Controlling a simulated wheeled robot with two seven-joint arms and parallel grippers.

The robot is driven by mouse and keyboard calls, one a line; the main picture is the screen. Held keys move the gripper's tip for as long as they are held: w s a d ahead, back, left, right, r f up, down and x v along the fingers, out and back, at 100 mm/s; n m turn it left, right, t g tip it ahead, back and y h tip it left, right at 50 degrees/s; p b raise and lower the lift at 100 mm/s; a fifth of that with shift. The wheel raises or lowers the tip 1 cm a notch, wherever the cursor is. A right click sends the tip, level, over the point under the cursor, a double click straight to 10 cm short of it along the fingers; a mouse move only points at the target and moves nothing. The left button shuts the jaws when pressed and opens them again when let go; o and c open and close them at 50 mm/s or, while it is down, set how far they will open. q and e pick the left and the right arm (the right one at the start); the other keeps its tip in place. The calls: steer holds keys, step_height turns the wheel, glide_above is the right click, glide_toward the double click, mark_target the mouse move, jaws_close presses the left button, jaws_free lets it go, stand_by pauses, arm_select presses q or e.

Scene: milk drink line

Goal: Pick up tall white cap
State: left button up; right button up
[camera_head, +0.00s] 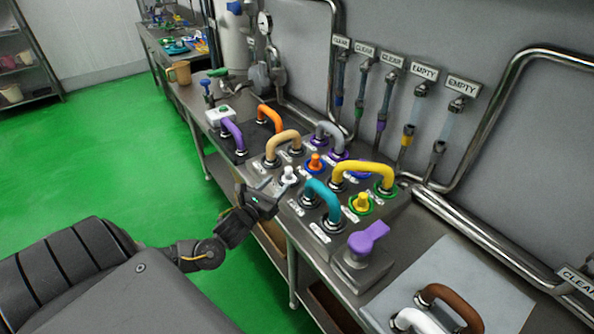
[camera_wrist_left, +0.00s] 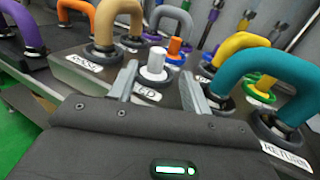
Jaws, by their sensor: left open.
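The tall white cap (camera_head: 290,174) stands upright on a port of the steel panel, between the tan and teal pipe bends. In the left wrist view the white cap (camera_wrist_left: 155,64) shows just beyond and between the fingertips. My left gripper (camera_head: 282,187) is open and reaches in from the left, its fingers pointing at the cap. In the left wrist view the left gripper (camera_wrist_left: 162,80) has one finger on each side of the cap's line; whether either touches it I cannot tell. My right gripper is not in view.
A tan bend (camera_head: 281,143) stands behind the cap and a teal bend (camera_head: 325,194) close to its right. An orange cap (camera_head: 315,162), a yellow cap (camera_head: 361,202) and a purple handle (camera_head: 368,238) are nearby. A wall pipe runs along the back.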

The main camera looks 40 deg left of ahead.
mark_target(286, 171)
arm_select(q)
steer(key=shift+w, duration=0.15)
steer(key=shift+r, duration=0.25)
steer(key=w, duration=0.3)
steer(key=w+p, duration=0.1)
steer(key=shift+w+a+f, duration=0.1)
steer(key=shift+w+a, duration=0.15)
steer(key=shift+a, duration=0.05)
steer(key=shift+w, duration=0.15)
steer(key=shift+w+r, duration=0.1)
steer(key=shift+r, duration=0.1)
steer(key=w, duration=0.1)
steer(key=w+p, duration=0.2)
steer(key=shift+w+a, duration=0.3)
steer(key=shift+w, duration=0.05)
steer(key=shift+w+f, duration=0.15)
steer(key=shift+w, duration=0.4)
steer(key=shift+s, duration=0.1)
steer(key=shift+c, duration=0.6)
jaws_close()
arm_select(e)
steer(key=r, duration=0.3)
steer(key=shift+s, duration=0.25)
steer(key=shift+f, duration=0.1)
